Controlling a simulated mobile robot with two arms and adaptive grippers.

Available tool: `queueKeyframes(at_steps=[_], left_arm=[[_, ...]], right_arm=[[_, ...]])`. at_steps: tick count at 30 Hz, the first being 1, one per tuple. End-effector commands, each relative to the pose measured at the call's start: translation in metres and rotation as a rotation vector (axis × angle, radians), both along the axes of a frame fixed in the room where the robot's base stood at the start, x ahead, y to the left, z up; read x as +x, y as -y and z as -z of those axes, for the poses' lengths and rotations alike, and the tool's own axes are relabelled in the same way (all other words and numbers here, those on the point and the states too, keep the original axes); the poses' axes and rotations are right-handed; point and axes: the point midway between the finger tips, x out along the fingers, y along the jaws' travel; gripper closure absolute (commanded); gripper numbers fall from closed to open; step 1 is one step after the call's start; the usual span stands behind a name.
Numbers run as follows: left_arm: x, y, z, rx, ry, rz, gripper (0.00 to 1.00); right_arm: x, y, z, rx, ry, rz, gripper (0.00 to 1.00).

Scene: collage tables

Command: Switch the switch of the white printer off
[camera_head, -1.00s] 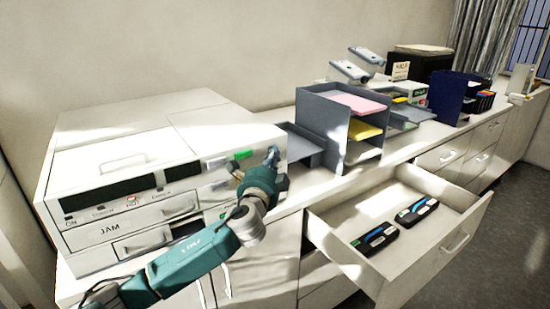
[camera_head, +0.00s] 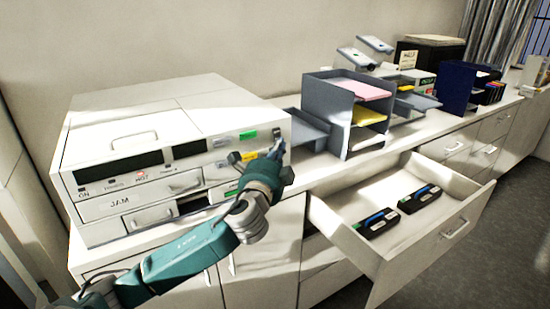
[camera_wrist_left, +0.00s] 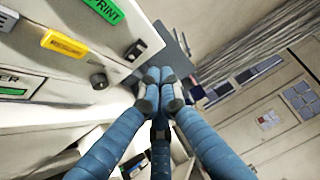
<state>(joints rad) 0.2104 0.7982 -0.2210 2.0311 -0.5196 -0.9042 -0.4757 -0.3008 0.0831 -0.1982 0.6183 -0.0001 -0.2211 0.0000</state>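The white printer (camera_head: 150,112) stands on the counter at the left, its front marked ON, HOT and JAM. My left gripper (camera_head: 274,148) is at the printer's right front corner. In the wrist view its fingers (camera_wrist_left: 159,84) are drawn together and look empty, close beside the panel. My right gripper is not in view.
A grey paper organizer (camera_head: 325,115) stands right of the printer. An open drawer (camera_head: 400,245) with two dark cartridges (camera_head: 377,222) juts out below. A blue file holder (camera_head: 455,88) stands farther right. The counter is narrow.

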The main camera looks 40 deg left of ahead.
Motion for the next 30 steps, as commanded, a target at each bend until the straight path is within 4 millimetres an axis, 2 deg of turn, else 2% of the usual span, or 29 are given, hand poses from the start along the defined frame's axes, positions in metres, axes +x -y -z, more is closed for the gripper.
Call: queueKeyframes(at_steps=[1,4,10,16,30], left_arm=[[-0.008,0.004,0.002,-0.001,0.000,0.003,1.00],[-0.023,0.011,0.000,0.000,0.001,0.003,1.00],[-0.042,0.017,-0.003,-0.001,-0.001,0.001,1.00],[-0.045,0.019,-0.005,-0.001,0.000,0.001,1.00],[-0.044,0.018,-0.002,-0.004,-0.004,0.000,1.00]], right_arm=[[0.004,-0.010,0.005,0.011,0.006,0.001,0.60],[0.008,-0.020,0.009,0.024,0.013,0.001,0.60],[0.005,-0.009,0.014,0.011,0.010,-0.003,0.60],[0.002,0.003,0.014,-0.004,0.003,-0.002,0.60],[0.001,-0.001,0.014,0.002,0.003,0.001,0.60]])
